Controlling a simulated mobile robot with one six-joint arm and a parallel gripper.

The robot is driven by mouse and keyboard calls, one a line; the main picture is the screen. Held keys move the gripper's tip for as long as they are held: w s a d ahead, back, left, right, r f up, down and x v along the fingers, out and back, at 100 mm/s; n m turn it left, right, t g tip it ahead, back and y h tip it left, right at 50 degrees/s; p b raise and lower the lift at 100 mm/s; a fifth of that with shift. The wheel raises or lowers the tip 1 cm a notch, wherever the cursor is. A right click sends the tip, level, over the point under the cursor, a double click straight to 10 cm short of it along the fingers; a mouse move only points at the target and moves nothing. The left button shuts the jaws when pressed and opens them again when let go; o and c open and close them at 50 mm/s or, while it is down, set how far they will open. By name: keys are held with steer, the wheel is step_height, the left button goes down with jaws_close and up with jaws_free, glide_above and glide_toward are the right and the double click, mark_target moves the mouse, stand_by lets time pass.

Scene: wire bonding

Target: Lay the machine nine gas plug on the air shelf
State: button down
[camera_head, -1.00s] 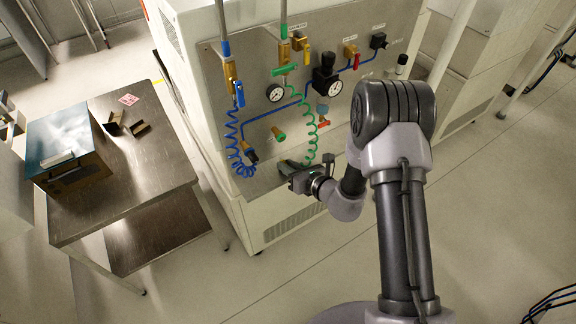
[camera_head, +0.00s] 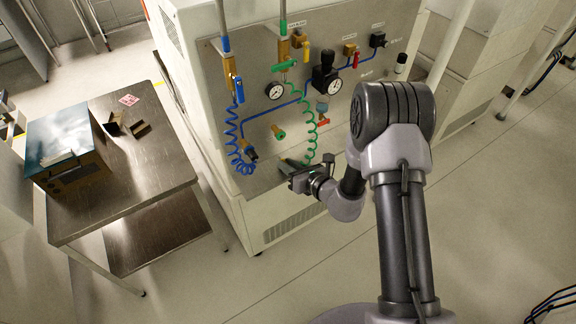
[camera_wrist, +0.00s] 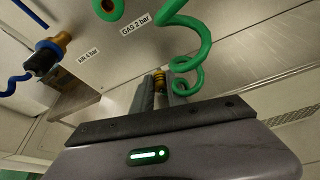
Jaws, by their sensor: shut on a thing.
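The gas plug (camera_wrist: 160,82), a small brass-coloured end on the green coiled hose (camera_wrist: 181,40), sits between the two fingers of my gripper (camera_wrist: 160,92) in the wrist view. My gripper is shut on it. In the head view my gripper (camera_head: 290,172) is low in front of the panel, at the metal ledge (camera_head: 262,180); the plug itself is too small to make out there. The wrist view shows a metal shelf (camera_wrist: 72,106) at left, below the "AIR 6 bar" label (camera_wrist: 88,55). I cannot tell whether the plug touches any shelf.
The green gas socket (camera_head: 278,132) on the panel is empty. A blue coiled hose (camera_head: 233,135) ends at the air fitting (camera_head: 250,153), left of my gripper. Gauges and valves (camera_head: 325,75) stand out above. A steel table (camera_head: 150,190) with a box (camera_head: 68,145) is at left.

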steer(key=shift+s+f, duration=0.3)
steer(key=shift+f, duration=0.25)
steer(key=shift+s+f, duration=0.3)
steer(key=shift+f, duration=0.2)
steer(key=shift+d, duration=0.1)
steer(key=c, duration=1.3)
jaws_free()
steer(key=shift+o, duration=0.2)
steer(key=w+r+p+v, duration=0.15)
steer(key=p+v, duration=0.35)
steer(key=v, duration=1.2)
steer(key=s+a+r+n+g+y, duration=0.2)
steer(key=s+a+r+n+g, duration=0.25)
steer(key=r+n, duration=0.35)
steer(key=s+a+r+n+g+y, duration=0.2)
steer(key=s+a+r+n+g, duration=0.2)
steer(key=s+a+r+n, duration=0.45)
steer(key=s+d+r+n+g+h, duration=0.1)
steer(key=s+d+r+n+h, duration=0.3)
steer(key=s+d+n+h, duration=0.15)
steer(key=d+r+n+t+h, duration=0.4)
steer(key=d+r+h, duration=0.1)
steer(key=d, duration=0.4)
steer(key=shift+r+n, duration=0.4)
steer(key=shift+r, duration=0.4)
